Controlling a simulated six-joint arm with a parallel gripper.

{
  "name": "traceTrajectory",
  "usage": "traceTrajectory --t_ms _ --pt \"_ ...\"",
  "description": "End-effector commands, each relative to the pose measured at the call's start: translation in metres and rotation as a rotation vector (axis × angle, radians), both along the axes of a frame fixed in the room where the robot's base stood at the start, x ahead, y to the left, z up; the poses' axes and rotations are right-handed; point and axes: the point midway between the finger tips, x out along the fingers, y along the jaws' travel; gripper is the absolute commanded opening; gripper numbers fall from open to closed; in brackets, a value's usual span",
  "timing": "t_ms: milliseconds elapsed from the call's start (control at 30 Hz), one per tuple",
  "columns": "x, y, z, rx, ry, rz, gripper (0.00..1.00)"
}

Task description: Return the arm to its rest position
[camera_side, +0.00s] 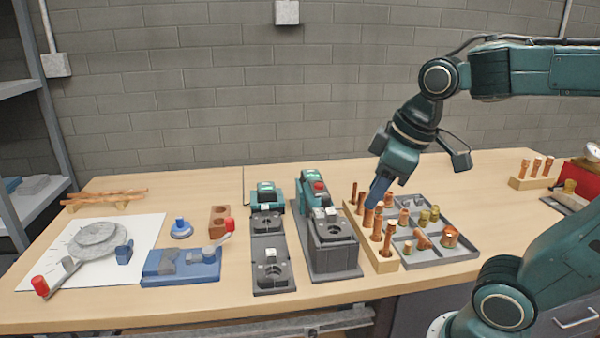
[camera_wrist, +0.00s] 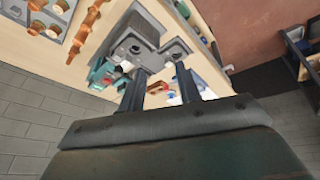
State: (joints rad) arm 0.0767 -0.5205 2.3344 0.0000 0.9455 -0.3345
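My gripper (camera_side: 376,195) hangs from the raised arm above the wooden rack (camera_side: 383,264) of copper tubes, its fingers pointing down and slightly left. In the wrist view my gripper (camera_wrist: 160,82) has two dark fingers standing apart with nothing held between them. The fingertips overlap the rack's tubes in the side view, so the exact height gap is hard to tell. The rack's copper tubes (camera_wrist: 88,25) also show at the upper left of the wrist view.
A grey tray (camera_side: 466,252) of copper and brass fittings lies right of the rack. Dark grey fixtures (camera_side: 335,258) stand left of it. Farther left are a blue bender (camera_side: 180,268) and a white sheet (camera_side: 143,228). A small tube block (camera_side: 530,183) sits at right. Air above the table is clear.

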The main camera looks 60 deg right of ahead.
Motion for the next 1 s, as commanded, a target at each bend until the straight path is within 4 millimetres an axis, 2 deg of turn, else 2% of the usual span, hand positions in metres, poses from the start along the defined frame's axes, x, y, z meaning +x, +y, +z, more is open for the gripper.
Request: traceTrajectory --t_ms 133,333,1000 --pt "-0.025 0.010 -0.005 0.057 -0.057 -0.100 0.34" --pt "-0.044 0.016 -0.013 0.118 -0.102 -0.196 0.34" --pt "-0.049 0.017 -0.015 0.138 -0.114 -0.227 0.34"
